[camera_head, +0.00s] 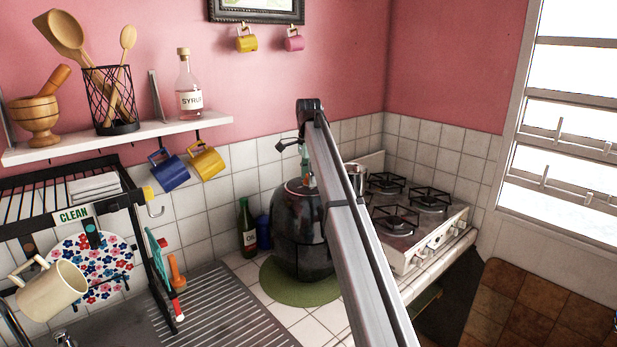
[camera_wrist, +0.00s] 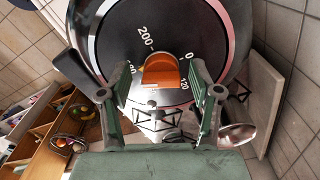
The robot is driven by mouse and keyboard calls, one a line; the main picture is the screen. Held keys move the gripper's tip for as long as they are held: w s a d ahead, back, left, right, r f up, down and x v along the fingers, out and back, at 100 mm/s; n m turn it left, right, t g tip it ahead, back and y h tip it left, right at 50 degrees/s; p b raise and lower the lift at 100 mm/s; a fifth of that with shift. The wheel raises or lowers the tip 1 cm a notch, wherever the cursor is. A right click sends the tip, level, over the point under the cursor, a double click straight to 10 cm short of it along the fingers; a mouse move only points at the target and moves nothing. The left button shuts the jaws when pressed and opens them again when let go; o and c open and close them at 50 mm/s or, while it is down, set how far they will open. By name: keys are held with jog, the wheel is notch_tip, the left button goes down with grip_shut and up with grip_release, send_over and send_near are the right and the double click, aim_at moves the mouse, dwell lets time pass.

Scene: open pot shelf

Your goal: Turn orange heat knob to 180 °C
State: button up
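The orange heat knob (camera_wrist: 161,72) sits on the dark round dial of a black appliance, which stands on a green mat in the head view (camera_head: 300,240). On the dial (camera_wrist: 185,22), "200" reads up-left of the knob and "0" up-right. A number ending in "80" lies to the left, partly hidden by a finger. I cannot make out which mark the knob points to. My gripper (camera_wrist: 160,76) is open, its green fingers on either side of the knob with gaps visible. In the head view my arm hides part of the appliance and the knob is not visible.
A white stove (camera_head: 420,225) with a metal pot (camera_head: 356,178) stands to the right of the appliance. A green bottle (camera_head: 246,228) and a blue item stand to its left. A shelf (camera_head: 130,137) with a syrup bottle and utensils hangs at upper left.

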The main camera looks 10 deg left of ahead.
jog(key=shift+r, duration=0.15)
notch_tip(320, 180, up, 7)
jog(key=shift+r, duration=0.15)
dwell(0.5)
